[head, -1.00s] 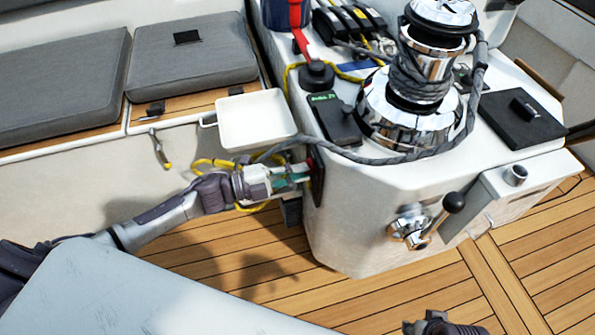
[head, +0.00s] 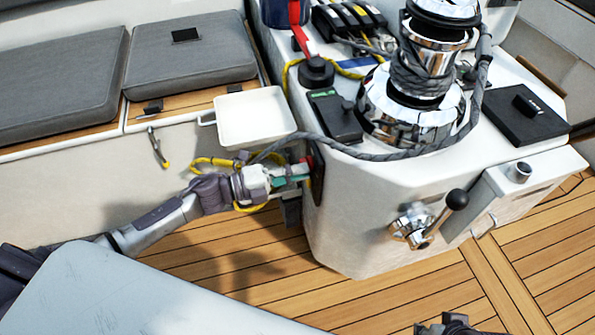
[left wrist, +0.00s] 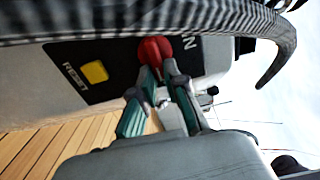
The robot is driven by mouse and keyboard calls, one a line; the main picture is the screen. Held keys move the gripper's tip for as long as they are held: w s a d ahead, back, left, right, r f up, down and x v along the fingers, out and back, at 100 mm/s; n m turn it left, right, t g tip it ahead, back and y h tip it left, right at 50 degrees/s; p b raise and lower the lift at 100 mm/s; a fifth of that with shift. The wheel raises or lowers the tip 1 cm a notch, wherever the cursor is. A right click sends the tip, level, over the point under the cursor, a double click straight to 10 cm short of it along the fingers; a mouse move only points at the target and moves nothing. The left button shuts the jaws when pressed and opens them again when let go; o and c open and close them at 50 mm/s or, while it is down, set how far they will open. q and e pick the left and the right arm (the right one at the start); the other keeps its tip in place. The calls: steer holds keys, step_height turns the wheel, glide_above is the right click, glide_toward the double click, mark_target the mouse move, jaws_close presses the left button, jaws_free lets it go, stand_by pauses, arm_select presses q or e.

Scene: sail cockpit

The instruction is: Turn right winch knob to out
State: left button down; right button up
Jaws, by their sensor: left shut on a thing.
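The red knob (left wrist: 153,50) sits on a black panel (left wrist: 100,66) on the left side wall of the white winch pedestal (head: 375,190). The panel also bears a yellow button (left wrist: 95,72) beside the word RESET and another label partly cut by the knob. My left gripper (left wrist: 160,82) has its teal fingertips closed on the red knob. In the head view my left gripper (head: 292,174) meets the pedestal's side, and the panel shows edge-on there. The knob's exact setting cannot be read. Part of my right gripper (head: 450,326) shows at the bottom edge, away from the pedestal.
A grey rope (head: 372,156) hangs from the chrome winch (head: 415,95) and passes close above the panel. A white tray (head: 255,118) is above my left gripper. A black-knobbed handle (head: 457,200) sticks out from the pedestal's front.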

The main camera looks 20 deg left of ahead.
arm_select(q)
steer(key=shift+f, duration=0.1)
steer(key=c, duration=1.2)
jaws_free()
steer(key=v, duration=1.2)
steer(key=shift+d, duration=0.1)
